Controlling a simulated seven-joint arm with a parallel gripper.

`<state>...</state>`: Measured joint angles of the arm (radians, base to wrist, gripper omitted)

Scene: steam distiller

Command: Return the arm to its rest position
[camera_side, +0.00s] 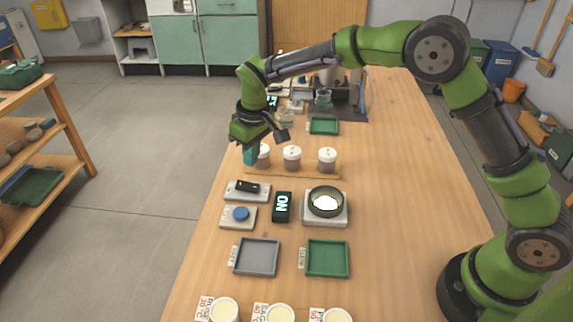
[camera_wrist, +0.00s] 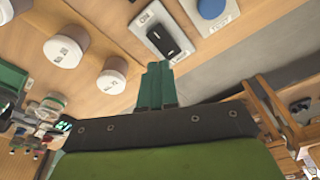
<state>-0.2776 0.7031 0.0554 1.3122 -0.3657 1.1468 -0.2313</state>
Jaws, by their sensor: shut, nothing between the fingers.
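My gripper (camera_side: 250,158) hangs from my raised green arm near the left edge of the wooden table, beside the leftmost of three white-lidded jars. Its teal fingers point down, are shut together and hold nothing. The fingers also show shut in the wrist view (camera_wrist: 157,72), with bare floor and table edge behind them. In the side view the fingers overlap the left jar's side, and I cannot tell whether they touch it.
The jars (camera_side: 292,158) stand on a wooden strip. The table's right side is clear.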

